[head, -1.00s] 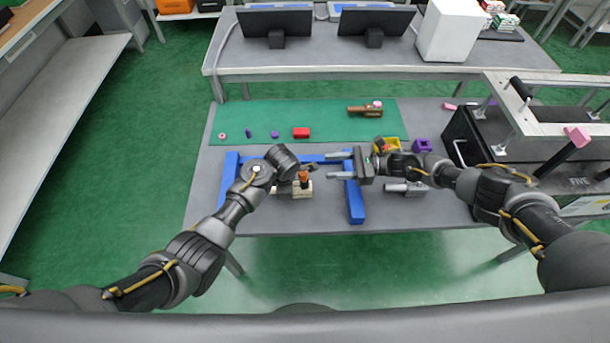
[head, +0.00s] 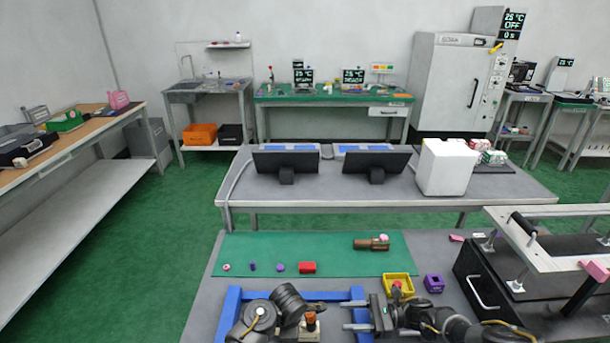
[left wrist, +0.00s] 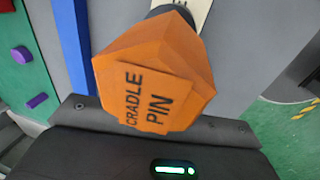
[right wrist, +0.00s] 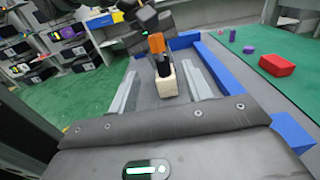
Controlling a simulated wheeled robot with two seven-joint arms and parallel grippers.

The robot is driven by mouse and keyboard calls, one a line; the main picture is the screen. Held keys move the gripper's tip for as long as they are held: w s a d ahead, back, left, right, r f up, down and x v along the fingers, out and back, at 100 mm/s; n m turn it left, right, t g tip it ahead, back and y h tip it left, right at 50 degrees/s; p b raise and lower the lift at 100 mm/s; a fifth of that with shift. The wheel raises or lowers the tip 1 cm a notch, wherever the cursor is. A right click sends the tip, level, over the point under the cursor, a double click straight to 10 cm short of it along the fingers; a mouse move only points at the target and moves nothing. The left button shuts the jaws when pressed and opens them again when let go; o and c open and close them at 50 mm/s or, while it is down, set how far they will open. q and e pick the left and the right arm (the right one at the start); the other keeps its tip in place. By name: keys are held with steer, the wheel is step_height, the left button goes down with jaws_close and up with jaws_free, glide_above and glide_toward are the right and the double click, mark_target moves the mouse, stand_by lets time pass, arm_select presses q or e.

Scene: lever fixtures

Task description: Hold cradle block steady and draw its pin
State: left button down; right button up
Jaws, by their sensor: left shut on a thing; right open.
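The cradle block (head: 309,334) is a small cream block standing on the grey table; it also shows in the right wrist view (right wrist: 166,82). Its orange-topped pin (head: 310,318) stands upright in it, with a black part below the orange in the right wrist view (right wrist: 157,43). In the left wrist view the orange head (left wrist: 155,75) reads "CRADLE PIN" and fills the space before my palm. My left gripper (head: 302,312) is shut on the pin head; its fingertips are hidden. My right gripper (head: 346,317) is open and empty, its fingers pointing toward the block from the right.
A blue frame (head: 232,302) borders the work area. A green mat (head: 330,250) behind carries a red block (head: 307,267), purple pieces and a brown item (head: 371,244). A yellow bin (head: 398,281) and purple box (head: 434,283) stand to the right, beside a black case (head: 485,285).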

steer(key=shift+d+r+n, duration=0.1)
steer(key=shift+d+n, duration=0.3)
steer(key=shift+d, duration=0.75)
steer(key=shift+g, duration=0.4)
steer(key=a, duration=1.2)
steer(key=shift+s+a, duration=0.1)
jaws_close()
